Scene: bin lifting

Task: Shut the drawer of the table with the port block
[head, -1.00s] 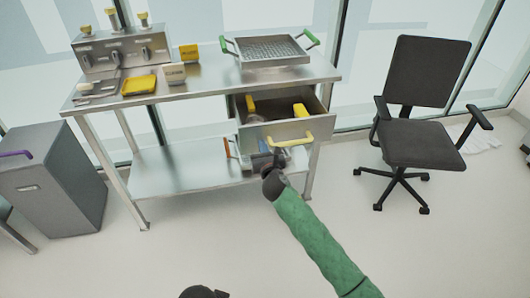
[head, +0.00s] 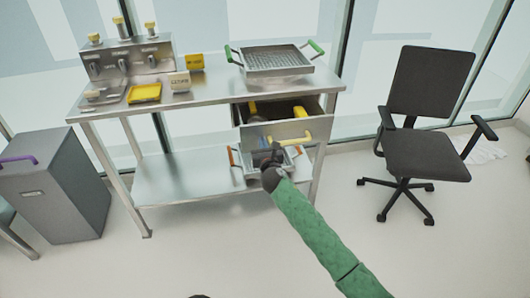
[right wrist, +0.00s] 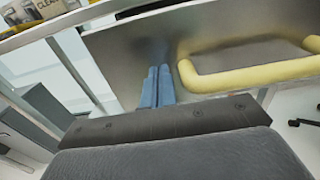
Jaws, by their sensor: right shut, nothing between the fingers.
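The metal table (head: 205,97) carries a grey port block (head: 128,60) with yellow knobs at its back left. Its drawer (head: 262,132) stands open under the right end, with yellow objects inside. The drawer front has a yellow handle (head: 290,140), seen close in the right wrist view (right wrist: 245,75). My right gripper (head: 273,153) is shut and empty, in front of the drawer front. In the right wrist view its blue fingers (right wrist: 156,88) point at the metal front, left of the handle and apart from it. Whether the tips touch the front cannot be told. My left gripper is out of view.
A tray with green handles (head: 275,62) stands on the table's right end. A bin with orange handles (head: 252,170) sits on the lower shelf (head: 185,180). A grey bin (head: 58,190) is at left, an office chair (head: 425,150) at right. The floor in front is clear.

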